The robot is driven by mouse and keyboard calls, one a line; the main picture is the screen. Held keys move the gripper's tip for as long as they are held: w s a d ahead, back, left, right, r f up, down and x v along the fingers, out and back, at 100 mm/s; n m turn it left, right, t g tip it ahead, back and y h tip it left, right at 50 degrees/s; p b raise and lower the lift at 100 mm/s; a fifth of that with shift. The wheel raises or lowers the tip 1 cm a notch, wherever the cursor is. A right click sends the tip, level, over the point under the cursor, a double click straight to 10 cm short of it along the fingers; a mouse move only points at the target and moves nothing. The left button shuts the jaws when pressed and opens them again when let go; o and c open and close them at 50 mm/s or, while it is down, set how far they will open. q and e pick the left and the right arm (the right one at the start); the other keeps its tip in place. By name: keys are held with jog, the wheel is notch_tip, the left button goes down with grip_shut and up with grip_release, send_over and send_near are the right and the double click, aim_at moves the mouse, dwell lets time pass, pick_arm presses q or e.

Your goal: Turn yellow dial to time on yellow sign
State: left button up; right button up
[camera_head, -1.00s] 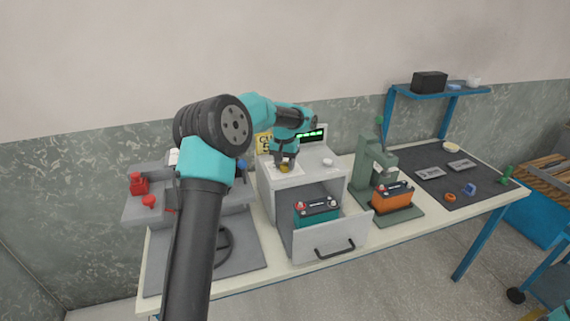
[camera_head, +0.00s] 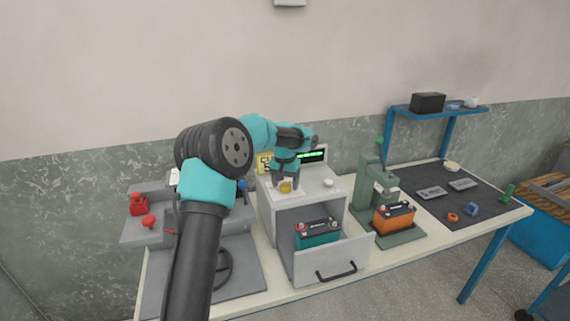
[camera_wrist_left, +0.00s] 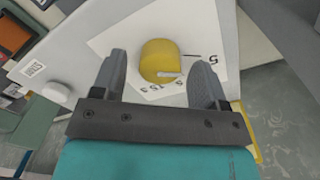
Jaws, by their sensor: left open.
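The yellow dial (camera_wrist_left: 159,59) sits on a white scale plate (camera_wrist_left: 110,42) on top of the grey cabinet (camera_head: 309,184). A white pointer mark shows on the dial, with printed numbers around it. My left gripper (camera_wrist_left: 162,75) is open, with one finger on each side of the dial and a gap to each. In the head view my left gripper (camera_head: 286,184) is over the cabinet top, with the dial (camera_head: 285,188) between its fingers. The yellow sign (camera_head: 264,163) stands behind the cabinet, partly hidden by my arm; its text is not readable. My right gripper is not in view.
A lit green display (camera_head: 313,155) stands behind the cabinet. A white knob (camera_head: 328,183) is on the cabinet top. The open drawer (camera_head: 333,258) holds a teal battery (camera_head: 317,233). A green press (camera_head: 371,180) with an orange battery (camera_head: 394,217) stands to the right.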

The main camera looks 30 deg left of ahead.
aim_at(284, 184)
pick_arm(q)
notch_tip(284, 184, up, 17)
jog(key=shift+a, duration=0.25)
dwell(0.6)
